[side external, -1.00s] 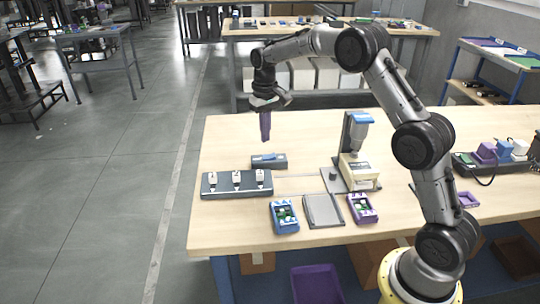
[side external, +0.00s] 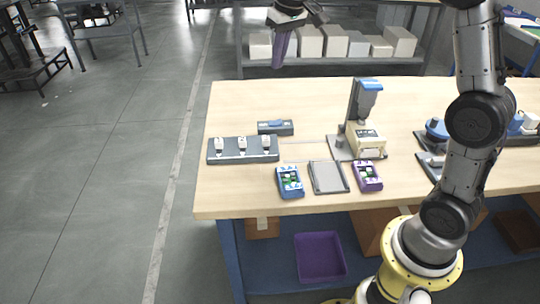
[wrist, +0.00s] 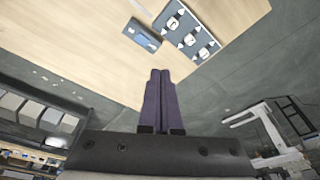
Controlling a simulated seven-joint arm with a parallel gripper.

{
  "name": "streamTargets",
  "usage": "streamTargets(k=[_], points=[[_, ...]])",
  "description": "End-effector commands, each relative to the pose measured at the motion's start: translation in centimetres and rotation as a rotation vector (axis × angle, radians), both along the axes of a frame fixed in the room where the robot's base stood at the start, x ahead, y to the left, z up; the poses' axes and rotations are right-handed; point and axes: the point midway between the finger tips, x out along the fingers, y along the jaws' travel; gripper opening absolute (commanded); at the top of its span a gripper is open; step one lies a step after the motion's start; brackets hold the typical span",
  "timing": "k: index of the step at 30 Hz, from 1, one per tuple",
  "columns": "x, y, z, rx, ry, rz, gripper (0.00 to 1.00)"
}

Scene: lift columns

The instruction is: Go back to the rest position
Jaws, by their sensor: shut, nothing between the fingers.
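My gripper (side external: 279,50) is at the top edge of the side external view, high above and beyond the back edge of the table. Its purple fingers point down, pressed together, with nothing between them. In the wrist view my gripper (wrist: 159,75) shows the two fingers side by side and touching. Most of the arm above the gripper is cut off by the top of the side external view. No object is near the fingertips.
On the wooden table (side external: 235,195) stand a dark block with white pieces (side external: 243,149), a small dark block (side external: 275,127), a press-like device (side external: 365,120), a blue tray (side external: 289,182), a grey plate (side external: 328,177) and a purple tray (side external: 367,176). Shelves with boxes (side external: 335,41) stand behind.

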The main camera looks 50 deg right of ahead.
Motion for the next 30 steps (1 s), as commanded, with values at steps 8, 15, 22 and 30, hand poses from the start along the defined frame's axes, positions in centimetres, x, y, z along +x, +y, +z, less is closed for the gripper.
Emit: streamTargets(k=[8, 15, 22, 30], points=[[-10.6, 3.5, 5.1, -0.017, -0.140, 0.066, 0.00], [-20.0, 5.4, 4.2, -0.026, -0.236, 0.122, 0.00], [-27.2, 6.1, -0.9, -0.031, -0.284, 0.163, 0.00], [-29.3, 6.1, -5.2, -0.033, -0.246, 0.176, 0.00]])
